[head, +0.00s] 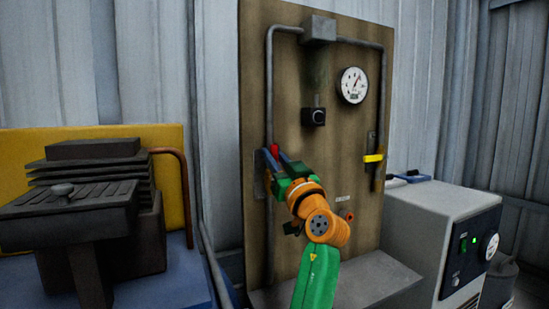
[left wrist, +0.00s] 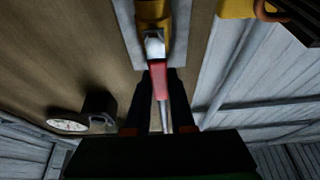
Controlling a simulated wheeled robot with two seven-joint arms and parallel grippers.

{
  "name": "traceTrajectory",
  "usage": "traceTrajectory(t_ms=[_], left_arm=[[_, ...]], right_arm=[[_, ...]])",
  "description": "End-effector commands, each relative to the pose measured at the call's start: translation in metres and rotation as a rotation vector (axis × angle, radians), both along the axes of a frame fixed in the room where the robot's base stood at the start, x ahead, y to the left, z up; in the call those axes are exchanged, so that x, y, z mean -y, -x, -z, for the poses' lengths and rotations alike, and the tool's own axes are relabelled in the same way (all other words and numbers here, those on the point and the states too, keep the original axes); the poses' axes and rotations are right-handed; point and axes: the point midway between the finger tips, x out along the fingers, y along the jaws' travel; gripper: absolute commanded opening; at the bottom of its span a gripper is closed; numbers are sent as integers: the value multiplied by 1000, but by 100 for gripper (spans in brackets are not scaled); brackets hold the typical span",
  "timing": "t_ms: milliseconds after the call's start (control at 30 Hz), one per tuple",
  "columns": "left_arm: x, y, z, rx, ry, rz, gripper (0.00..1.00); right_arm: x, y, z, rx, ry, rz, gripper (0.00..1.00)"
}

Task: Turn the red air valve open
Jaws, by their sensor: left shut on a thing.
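The red air valve handle (head: 274,150) is on the left pipe of the brown wooden panel (head: 325,190). In the left wrist view the red handle (left wrist: 159,82) extends from a silver fitting on a brass-coloured valve body (left wrist: 152,12), roughly in line with the pipe. My left gripper (head: 272,158) is at the valve, its dark fingers (left wrist: 160,88) on either side of the red handle and shut on it. In the head view the gripper and wrist hide most of the valve. My right gripper is in neither view.
A pressure gauge (head: 354,85), a black knob (head: 314,116) and a yellow handle (head: 373,158) on the right pipe share the panel. A grey cabinet (head: 435,225) stands right. A dark machine (head: 100,190) stands left, before a yellow board (head: 170,150).

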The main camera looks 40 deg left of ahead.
Motion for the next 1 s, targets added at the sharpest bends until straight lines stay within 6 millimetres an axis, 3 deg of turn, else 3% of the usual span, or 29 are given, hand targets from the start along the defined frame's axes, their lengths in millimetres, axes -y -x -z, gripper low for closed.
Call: traceTrajectory(t_ms=[33, 67, 167, 467, 800, 1000], left_arm=[[0, 0, 1, 0, 2, -1, 0], [0, 0, 1, 0, 2, -1, 27], [0, 0, 1, 0, 2, 0, 52], [1, 0, 1, 0, 0, 0, 52], [55, 22, 25, -1, 1, 2, 52], [61, 25, 28, 0, 1, 0, 52]], right_arm=[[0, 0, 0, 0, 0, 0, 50], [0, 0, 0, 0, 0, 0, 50], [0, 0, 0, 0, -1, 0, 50], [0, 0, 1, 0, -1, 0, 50], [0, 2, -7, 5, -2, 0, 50], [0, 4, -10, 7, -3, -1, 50]])
